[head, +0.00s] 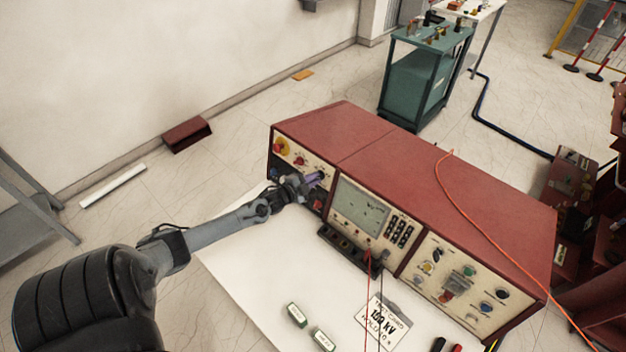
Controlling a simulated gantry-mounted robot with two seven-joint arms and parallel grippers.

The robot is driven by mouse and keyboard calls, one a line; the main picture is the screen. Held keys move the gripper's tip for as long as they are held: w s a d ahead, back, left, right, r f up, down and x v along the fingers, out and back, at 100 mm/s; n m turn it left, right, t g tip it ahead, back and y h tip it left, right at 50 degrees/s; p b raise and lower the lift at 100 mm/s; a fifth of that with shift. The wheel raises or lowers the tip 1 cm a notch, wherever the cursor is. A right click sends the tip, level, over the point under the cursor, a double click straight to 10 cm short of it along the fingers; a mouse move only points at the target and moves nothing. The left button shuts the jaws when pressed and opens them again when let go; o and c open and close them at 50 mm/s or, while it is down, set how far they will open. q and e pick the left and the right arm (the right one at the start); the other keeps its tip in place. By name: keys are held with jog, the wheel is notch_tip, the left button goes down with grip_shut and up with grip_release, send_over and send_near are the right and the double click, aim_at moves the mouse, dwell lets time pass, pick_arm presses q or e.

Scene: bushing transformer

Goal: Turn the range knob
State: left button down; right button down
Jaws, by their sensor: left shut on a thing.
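The red test set (380,150) stands on a white table, its cream front panels facing me. My left arm reaches in from the lower left. My left gripper (314,180) is at the left panel of the test set, shut at the panel's right part. The range knob is not clearly seen; the gripper covers that spot, and a small purple piece shows at the fingertips. My right gripper is not in view.
An orange cable (470,200) lies over the test set. A green cart (420,75) stands behind. The table's left part is clear.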

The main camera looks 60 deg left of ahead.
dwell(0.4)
pick_arm(q)
jog(key=c, duration=1.1)
grip_release()
jog(key=shift+c, duration=0.2)
jog(key=shift+s, duration=0.1)
jog(key=p+v, duration=0.1)
jog(key=v, duration=0.9)
jog(key=shift+s, duration=0.3)
jog(key=shift+r, duration=0.1)
